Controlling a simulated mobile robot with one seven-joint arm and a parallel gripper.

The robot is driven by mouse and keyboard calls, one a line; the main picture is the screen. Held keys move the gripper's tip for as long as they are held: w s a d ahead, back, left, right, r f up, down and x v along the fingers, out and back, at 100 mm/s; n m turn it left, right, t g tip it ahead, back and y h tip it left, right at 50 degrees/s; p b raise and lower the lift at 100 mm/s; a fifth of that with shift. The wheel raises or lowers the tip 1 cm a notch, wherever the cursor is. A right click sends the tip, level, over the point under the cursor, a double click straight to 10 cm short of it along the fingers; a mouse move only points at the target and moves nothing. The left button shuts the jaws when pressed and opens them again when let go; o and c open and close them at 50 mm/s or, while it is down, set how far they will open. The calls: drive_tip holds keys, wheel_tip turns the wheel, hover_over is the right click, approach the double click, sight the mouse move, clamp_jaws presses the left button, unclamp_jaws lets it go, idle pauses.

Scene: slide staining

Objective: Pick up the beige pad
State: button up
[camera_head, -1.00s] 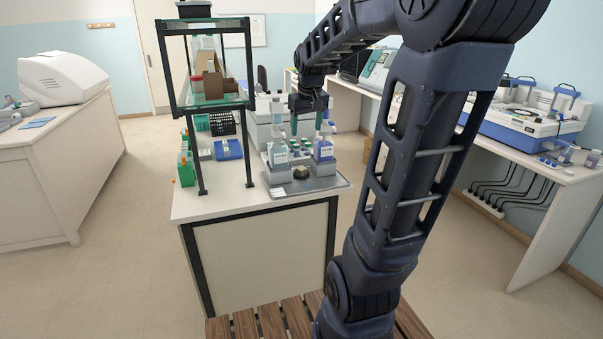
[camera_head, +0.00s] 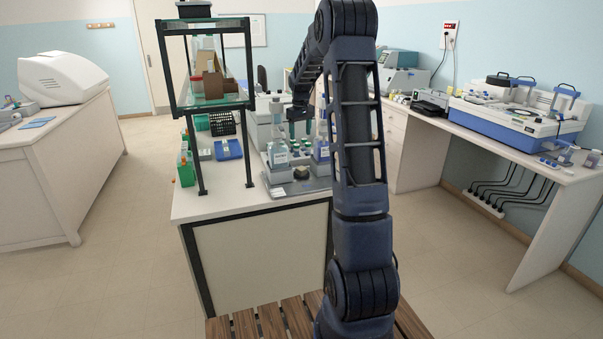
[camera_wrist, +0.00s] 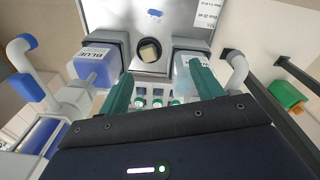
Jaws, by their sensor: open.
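The beige pad (camera_wrist: 149,52) is a small pale block in a dark round holder on a metal tray (camera_wrist: 120,14), seen at the upper middle of the wrist view. In the head view only the small dark holder (camera_head: 301,172) shows clearly, at the front of the bench between two bottles. My gripper (camera_wrist: 162,76) has its two green fingers spread apart with nothing between them. It points down towards the tray, apart from the pad. In the head view my gripper (camera_head: 301,128) hangs above and behind the holder, over the bottles.
A bottle labelled BLUE (camera_wrist: 95,66) and another bottle (camera_wrist: 186,72) flank the pad closely. Several green-capped vials (camera_wrist: 158,102) stand behind it. A black-framed shelf (camera_head: 210,103) rises at the left of the bench, with a blue tray (camera_head: 228,150) under it.

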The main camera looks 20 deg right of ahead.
drive_tip(key=w+d+f, duration=0.4)
drive_tip(key=w+f, duration=0.5)
drive_tip(key=f, duration=0.2)
hover_over(301, 168)
drive_tip(key=shift+n+g, duration=0.4)
drive_tip(key=f, duration=0.5)
drive_tip(key=shift+w+d+f, duration=0.25)
drive_tip(key=shift+d, duration=0.15)
drive_tip(key=shift+s+a+f, duration=0.1)
drive_tip(key=shift+a+f, duration=0.05)
drive_tip(key=shift+f, duration=1.15)
drive_tip(key=shift+a+f, duration=0.15)
drive_tip(key=shift+f, duration=1.15)
drive_tip(key=shift+c, duration=0.4)
drive_tip(key=c, duration=1.1)
drive_tip(key=shift+o, duration=0.2)
drive_tip(key=shift+r, duration=0.1)
wheel_tip(301, 168, up, 20)
